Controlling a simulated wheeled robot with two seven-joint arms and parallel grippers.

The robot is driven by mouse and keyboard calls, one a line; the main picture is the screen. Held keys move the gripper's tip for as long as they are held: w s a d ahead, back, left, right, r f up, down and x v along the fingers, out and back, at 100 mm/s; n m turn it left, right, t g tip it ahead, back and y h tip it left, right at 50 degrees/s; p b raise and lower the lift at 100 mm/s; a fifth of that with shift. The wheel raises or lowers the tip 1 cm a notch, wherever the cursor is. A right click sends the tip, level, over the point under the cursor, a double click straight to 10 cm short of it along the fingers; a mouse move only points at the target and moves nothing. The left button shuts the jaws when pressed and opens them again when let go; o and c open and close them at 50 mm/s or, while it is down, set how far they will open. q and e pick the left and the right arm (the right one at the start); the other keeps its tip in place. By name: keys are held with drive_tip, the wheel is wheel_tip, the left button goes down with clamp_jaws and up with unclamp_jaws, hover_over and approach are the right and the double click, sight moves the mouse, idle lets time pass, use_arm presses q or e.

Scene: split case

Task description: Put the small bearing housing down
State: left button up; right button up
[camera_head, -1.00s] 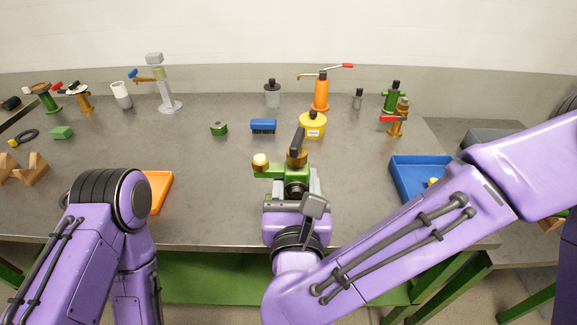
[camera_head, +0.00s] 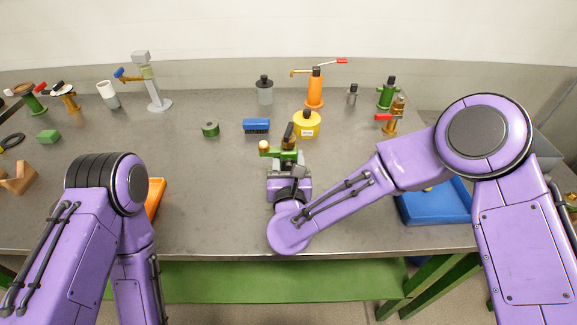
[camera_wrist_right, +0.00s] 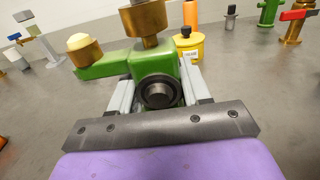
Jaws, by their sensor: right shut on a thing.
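The small bearing housing (camera_head: 286,154) is a green body with a dark round bore, a brass fitting with a dark top, and a side arm carrying a brass cup with a cream ball. It shows large and upright in the right wrist view (camera_wrist_right: 117,66). My right gripper (camera_head: 288,166) is shut on it, with one finger on each side of the green body. The housing is over the middle of the table (camera_head: 220,215), in front of the yellow bottle. Its underside is hidden, so I cannot tell whether it touches the table. My left gripper is out of view.
A blue tray (camera_head: 436,207) is at right, partly behind my right arm. An orange tray (camera_head: 155,198) is at left. Bare table lies left of the housing.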

sight(289, 168)
drive_tip(key=f, duration=0.3)
drive_tip(key=shift+w+f, duration=0.2)
drive_tip(key=shift+f, duration=0.15)
drive_tip(key=o, duration=1.3)
drive_tip(key=shift+o, duration=0.2)
drive_tip(key=shift+r+p, duration=0.3)
drive_tip(key=s+b, duration=0.4)
drive_tip(key=s, duration=0.7)
drive_tip(key=shift+f, duration=0.2)
drive_tip(key=shift+s, duration=0.55)
drive_tip(key=shift+r, duration=0.1)
